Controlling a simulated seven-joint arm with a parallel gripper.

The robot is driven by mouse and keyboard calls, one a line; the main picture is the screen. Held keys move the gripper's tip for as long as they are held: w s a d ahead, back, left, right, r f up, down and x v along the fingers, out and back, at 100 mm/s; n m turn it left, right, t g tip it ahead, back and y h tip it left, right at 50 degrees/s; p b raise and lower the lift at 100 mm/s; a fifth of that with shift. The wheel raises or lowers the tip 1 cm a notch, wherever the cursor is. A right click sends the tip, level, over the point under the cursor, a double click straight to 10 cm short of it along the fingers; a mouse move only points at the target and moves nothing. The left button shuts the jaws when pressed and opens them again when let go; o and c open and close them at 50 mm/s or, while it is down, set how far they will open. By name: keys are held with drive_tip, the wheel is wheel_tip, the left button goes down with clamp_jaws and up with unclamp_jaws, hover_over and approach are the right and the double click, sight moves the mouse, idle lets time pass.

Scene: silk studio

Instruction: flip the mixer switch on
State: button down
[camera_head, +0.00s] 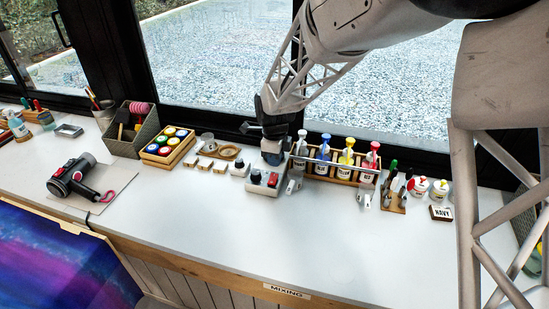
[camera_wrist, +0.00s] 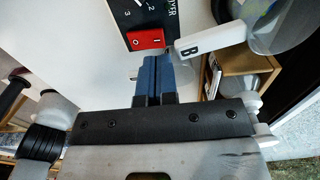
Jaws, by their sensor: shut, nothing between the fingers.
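The mixer's base (camera_head: 263,189) is a small grey unit on the white counter, with a black knob and a red switch (camera_head: 273,180) on it. In the wrist view the red rocker switch (camera_wrist: 146,40) sits on a black panel (camera_wrist: 150,14) with a white-marked dial. My gripper (camera_wrist: 157,59) is shut and empty, its blue fingertips together just beside the switch's lower edge. I cannot tell whether they touch it. In the head view my gripper (camera_head: 272,157) is above and behind the unit. Which side of the rocker is pressed is unclear.
A wooden rack (camera_head: 330,172) of colour-topped bottles stands close right of the mixer. Small blocks and a crate of jars (camera_head: 168,148) are to the left. The counter's front middle is clear.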

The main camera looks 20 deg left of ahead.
sight(274, 174)
drive_tip(key=shift+f, duration=1.8)
